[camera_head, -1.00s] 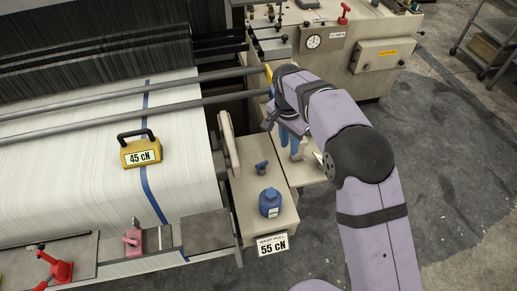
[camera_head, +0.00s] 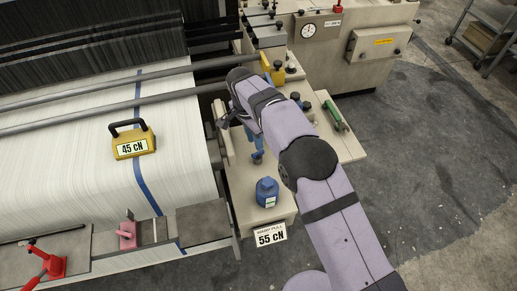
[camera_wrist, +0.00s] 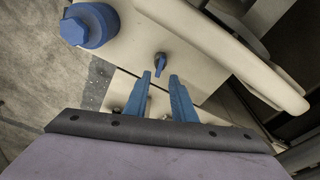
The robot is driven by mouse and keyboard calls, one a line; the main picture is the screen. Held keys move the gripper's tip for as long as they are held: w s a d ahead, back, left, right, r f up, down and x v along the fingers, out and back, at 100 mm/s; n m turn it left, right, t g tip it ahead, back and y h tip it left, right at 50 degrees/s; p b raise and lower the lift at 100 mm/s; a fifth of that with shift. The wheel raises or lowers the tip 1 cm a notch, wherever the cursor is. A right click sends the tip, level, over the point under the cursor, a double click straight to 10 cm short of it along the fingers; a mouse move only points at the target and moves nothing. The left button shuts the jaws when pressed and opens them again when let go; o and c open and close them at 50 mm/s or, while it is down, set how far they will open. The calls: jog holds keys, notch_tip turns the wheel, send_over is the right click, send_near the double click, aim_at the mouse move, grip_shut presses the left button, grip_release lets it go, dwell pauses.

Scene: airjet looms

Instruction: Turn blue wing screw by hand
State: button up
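The small wing screw (camera_wrist: 160,64) stands on the beige panel in the wrist view, with a dark round base and a blue wing. In the head view the wing screw (camera_head: 257,157) sits behind the blue bottle, just below my fingers. My gripper (camera_wrist: 160,76) is open and empty, its two blue fingers apart. The fingertips point toward the wing screw, which lines up with the gap between them. The wing screw appears just beyond the tips; I cannot tell the exact distance. In the head view my gripper (camera_head: 254,138) is partly hidden by my arm.
A blue bottle (camera_head: 267,192) stands on the same panel, also seen in the wrist view (camera_wrist: 88,26). A "55 cN" warp pull sign (camera_head: 270,235) is in front. A yellow "45 cN" weight (camera_head: 133,147) rests on the white warp. A curved beige bar (camera_wrist: 235,55) runs beside the screw.

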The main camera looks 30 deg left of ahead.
aim_at(257, 152)
jog(key=f+b, duration=0.1)
jog(key=f, duration=0.1)
jog(key=f+b, duration=0.1)
jog(key=f, duration=0.1)
jog(key=f+b, duration=0.1)
jog(key=f, duration=0.1)
jog(key=shift+w+d+b, duration=0.2)
jog(key=shift+w+b, duration=0.15)
jog(key=shift+w, duration=0.05)
jog(key=shift+r, duration=0.15)
grip_shut()
